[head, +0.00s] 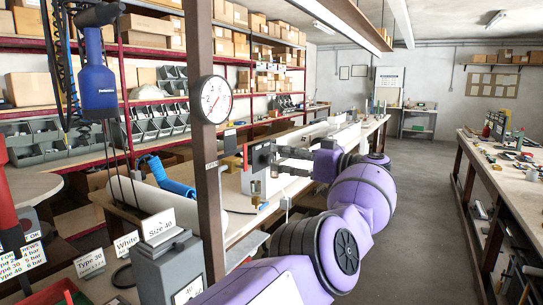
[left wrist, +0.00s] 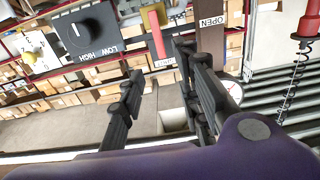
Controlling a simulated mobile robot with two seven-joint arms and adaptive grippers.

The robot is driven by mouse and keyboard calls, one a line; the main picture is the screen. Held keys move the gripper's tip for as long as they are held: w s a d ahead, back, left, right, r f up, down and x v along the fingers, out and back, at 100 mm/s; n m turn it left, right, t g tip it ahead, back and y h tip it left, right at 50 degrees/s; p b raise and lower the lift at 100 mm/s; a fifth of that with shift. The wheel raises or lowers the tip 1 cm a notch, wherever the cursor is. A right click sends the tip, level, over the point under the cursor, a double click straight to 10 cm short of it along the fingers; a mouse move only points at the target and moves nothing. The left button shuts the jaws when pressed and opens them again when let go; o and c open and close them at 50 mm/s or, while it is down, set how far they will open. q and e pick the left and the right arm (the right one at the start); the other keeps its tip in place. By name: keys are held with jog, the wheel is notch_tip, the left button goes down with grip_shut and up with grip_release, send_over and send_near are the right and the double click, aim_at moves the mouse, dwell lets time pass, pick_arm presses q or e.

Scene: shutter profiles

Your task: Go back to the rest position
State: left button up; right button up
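My left arm, purple with dark joints, reaches from the bottom of the head view to the workbench. Its gripper (head: 281,160) is in front of a grey control box (head: 258,168). In the left wrist view the two dark fingers of my left gripper (left wrist: 160,62) are spread apart with nothing between them. Beyond them are a black knob (left wrist: 88,38) marked LOW and HIGH, a red lever (left wrist: 156,34) and an OPEN label (left wrist: 211,21). Whether the fingers touch the box I cannot tell. My right gripper is in neither view.
A brown post (head: 207,150) with a round gauge (head: 211,99) stands left of the arm. A blue tool (head: 97,85) hangs at the left. A second bench (head: 500,178) is at right, with clear floor (head: 415,215) between.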

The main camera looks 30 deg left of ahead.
pick_arm(q)
jog(key=shift+d, duration=0.4)
